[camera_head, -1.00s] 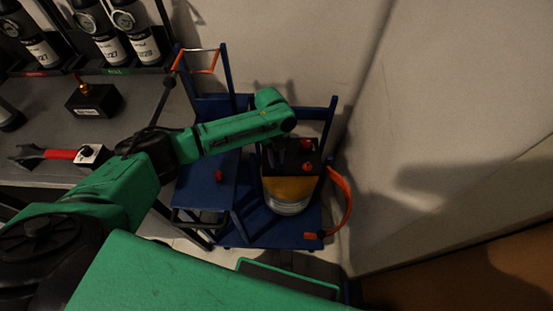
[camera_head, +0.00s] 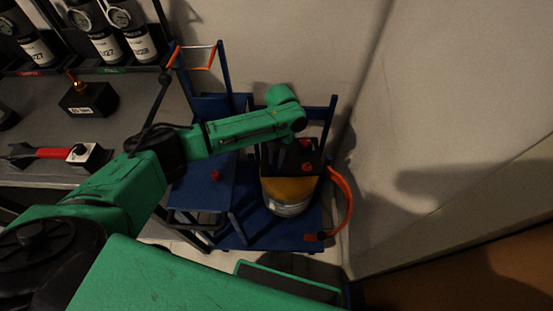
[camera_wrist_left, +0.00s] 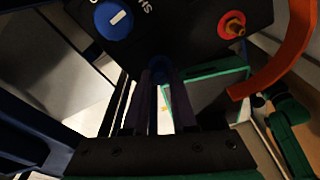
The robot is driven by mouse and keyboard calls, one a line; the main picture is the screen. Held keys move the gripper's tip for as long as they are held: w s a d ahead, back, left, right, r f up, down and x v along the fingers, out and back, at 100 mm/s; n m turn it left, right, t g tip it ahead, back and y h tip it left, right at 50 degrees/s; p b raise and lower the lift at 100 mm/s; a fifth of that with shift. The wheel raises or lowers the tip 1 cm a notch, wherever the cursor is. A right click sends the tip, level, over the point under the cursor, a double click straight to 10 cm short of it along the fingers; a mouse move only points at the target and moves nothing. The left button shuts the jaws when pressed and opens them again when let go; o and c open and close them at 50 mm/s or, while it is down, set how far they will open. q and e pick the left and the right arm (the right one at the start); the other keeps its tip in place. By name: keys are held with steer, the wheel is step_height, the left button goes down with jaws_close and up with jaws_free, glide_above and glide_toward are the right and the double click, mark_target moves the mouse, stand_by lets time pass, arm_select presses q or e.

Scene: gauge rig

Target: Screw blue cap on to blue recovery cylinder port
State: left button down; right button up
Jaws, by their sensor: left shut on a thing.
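My left gripper (camera_wrist_left: 160,75) is shut on a dark blue piece, apparently the blue cap (camera_wrist_left: 161,72), just below the edge of the black top in that view. The blue port cannot be made out. My right gripper is not in view.
An orange hose (camera_head: 345,200) curves at the cylinder's right. The grey bench (camera_head: 40,115) at left holds a black block (camera_head: 88,98) and a red-handled tool (camera_head: 50,153).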

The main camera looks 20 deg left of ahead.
arm_select(q)
steer(key=shift+s+a+f+m, duration=0.1)
steer(key=shift+a+m, duration=0.1)
steer(key=shift+m, duration=0.5)
steer(key=shift+a+f+m, duration=0.1)
steer(key=shift+a+m, duration=0.05)
steer(key=shift+m, duration=0.55)
steer(key=c, duration=0.9)
jaws_free()
steer(key=shift+o, duration=0.4)
steer(key=o, duration=0.5)
steer(key=shift+d+r, duration=0.1)
